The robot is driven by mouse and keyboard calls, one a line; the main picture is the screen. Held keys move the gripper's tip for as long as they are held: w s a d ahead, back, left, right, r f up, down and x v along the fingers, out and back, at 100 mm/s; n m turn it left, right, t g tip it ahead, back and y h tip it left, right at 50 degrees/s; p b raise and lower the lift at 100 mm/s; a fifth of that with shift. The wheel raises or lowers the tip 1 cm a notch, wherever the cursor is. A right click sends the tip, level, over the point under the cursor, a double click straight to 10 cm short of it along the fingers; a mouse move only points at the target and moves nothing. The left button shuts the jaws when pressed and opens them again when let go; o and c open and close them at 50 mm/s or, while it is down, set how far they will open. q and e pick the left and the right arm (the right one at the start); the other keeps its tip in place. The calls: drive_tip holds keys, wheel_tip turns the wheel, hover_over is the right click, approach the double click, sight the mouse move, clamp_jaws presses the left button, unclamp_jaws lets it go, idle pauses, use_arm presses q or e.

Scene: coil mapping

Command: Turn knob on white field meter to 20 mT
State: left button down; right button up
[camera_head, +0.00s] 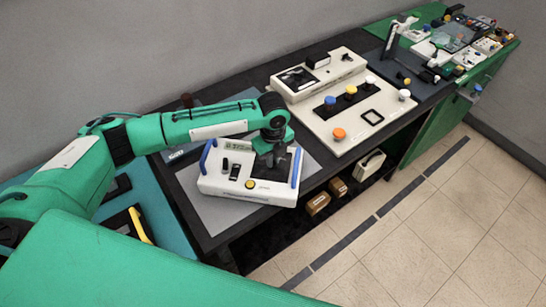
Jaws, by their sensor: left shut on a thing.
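The white field meter (237,190) lies on a grey mat on the dark bench. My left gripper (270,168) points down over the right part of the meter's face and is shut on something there. The knob is hidden by the fingers, so its setting cannot be read. The display digits are too small to read surely. My right gripper is not in view.
A larger beige unit (325,132) with orange, blue, yellow and white knobs stands right of the meter. A stand (395,35) and many small parts fill the far bench. Brown boxes (318,203) sit below. The tiled floor at right is clear.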

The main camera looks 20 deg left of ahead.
use_arm(q)
drive_tip(key=shift+r, duration=0.1)
drive_tip(key=m+p, duration=0.1)
drive_tip(key=m, duration=0.3)
drive_tip(key=shift+s+a+p, duration=0.1)
drive_tip(key=shift+p, duration=0.25)
drive_tip(key=m, duration=0.3)
drive_tip(key=shift+a+m+p, duration=0.1)
drive_tip(key=shift+m+p, duration=0.3)
drive_tip(key=shift+m, duration=0.3)
drive_tip(key=c, duration=1.5)
unclamp_jaws()
drive_tip(key=shift+o, duration=0.2)
